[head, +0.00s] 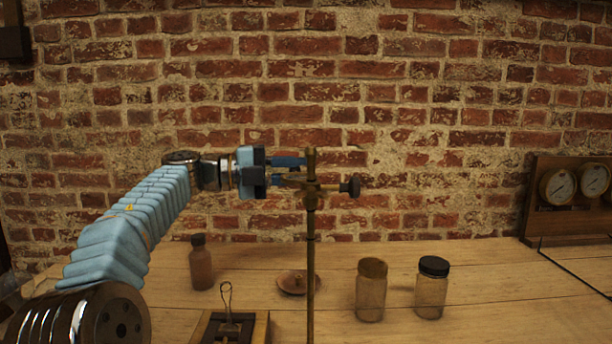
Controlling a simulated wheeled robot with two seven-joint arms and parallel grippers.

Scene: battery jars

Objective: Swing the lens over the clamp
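My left gripper (288,171) reaches in from the left at the top of an upright brass rod stand (311,245). Its two blue fingers point right, one above the other, with a gap between them. Their tips are at or very near the collar of the stand; I cannot tell whether they touch it. A dark knob (350,186) sticks out to the right of the collar. A metal clip (228,305), which looks like the clamp, stands on a dark-framed wooden block at the front. I cannot make out the lens clearly. My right gripper is not in view.
A brown bottle (201,268) stands left of the stand. A shallow round dish (297,283) lies behind the rod. A gauge panel (572,195) is at far right, before a brick wall.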

